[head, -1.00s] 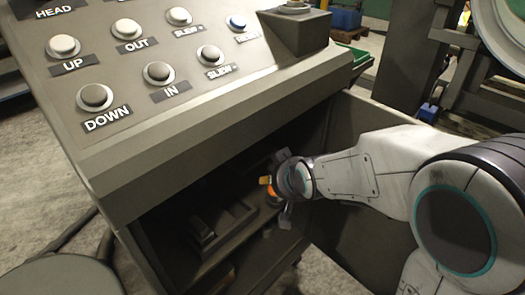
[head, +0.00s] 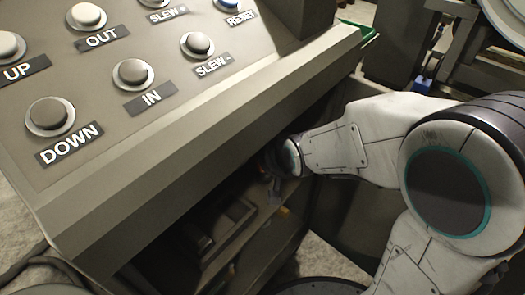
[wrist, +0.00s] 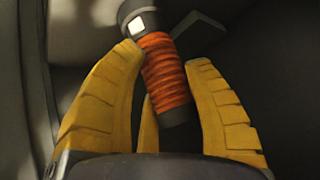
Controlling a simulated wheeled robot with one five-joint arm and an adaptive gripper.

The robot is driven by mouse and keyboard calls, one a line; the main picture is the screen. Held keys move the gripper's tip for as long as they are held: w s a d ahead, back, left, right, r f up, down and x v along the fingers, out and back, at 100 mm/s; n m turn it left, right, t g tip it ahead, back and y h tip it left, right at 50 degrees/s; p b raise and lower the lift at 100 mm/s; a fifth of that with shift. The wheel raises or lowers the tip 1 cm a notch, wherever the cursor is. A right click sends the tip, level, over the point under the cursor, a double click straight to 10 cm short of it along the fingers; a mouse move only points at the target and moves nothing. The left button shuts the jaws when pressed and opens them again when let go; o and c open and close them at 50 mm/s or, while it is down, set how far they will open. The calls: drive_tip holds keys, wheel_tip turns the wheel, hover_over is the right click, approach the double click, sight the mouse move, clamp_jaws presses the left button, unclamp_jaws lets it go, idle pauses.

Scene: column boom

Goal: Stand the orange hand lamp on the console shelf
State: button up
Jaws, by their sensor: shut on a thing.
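The orange hand lamp (wrist: 166,77) shows in the wrist view, with a ribbed orange grip, a dark butt end and a grey head with a bright white patch. My gripper (wrist: 165,90) has its yellow fingers around the grip and is shut on it. The lamp lies slanted in that picture. In the head view my gripper (head: 270,168) is inside the dark opening under the button panel, over the console shelf (head: 262,222). The lamp is mostly hidden there, and I cannot tell whether it touches the shelf.
The sloping button panel (head: 180,145) overhangs the opening close above my wrist. A dark boxy object (head: 200,238) sits on the shelf to the left of my gripper. A side wall (head: 350,215) of the console stands to the right. Shelf room near the gripper is in shadow.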

drive_tip(key=shift+s+f, duration=0.2)
drive_tip(key=shift+f, duration=0.05)
drive_tip(key=o, duration=1.2)
drive_tip(key=shift+f, duration=0.2)
drive_tip(key=shift+o, duration=0.2)
drive_tip(key=shift+r, duration=0.15)
